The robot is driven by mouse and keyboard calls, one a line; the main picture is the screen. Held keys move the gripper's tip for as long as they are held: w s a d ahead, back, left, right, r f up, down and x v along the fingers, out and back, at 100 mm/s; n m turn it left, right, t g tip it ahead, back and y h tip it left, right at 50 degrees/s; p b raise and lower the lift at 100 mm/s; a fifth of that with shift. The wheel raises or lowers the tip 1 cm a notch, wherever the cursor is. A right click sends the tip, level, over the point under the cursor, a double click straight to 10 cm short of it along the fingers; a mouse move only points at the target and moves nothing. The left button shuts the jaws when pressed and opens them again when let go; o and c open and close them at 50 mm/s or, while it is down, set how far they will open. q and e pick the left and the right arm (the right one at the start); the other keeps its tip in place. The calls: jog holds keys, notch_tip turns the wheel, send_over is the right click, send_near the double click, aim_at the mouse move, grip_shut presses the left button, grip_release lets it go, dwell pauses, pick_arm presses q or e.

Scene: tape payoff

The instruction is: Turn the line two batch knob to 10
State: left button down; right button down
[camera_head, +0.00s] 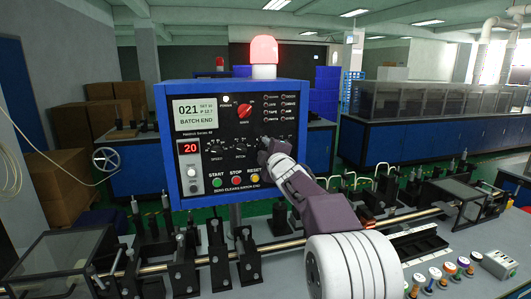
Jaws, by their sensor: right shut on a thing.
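The blue control box (161,121) stands upright in the middle, with a dark front panel. Its lit screen (195,113) reads 021, a small SET line that looks like 10, and BATCH END. A red number window (190,149) below shows 20. A row of small black knobs runs across the panel, with SPEED and PITCH labels under the left ones. My right gripper (266,146) is at the right end of this row, shut on a knob that its fingers hide, so its pointer and scale cannot be read. My left gripper is not in view.
A red rotary switch (244,111) sits above the knobs; START (217,183), STOP (236,181) and RESET (254,179) buttons sit below. A red lamp (264,50) tops the box. Metal rods and black clamps (182,265) crowd the bench below. Colored spools (434,273) stand at right.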

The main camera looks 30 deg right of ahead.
dwell(0.3)
jog(key=c, duration=1)
grip_release()
jog(key=b+v, duration=0.1)
jog(key=v, duration=0.8)
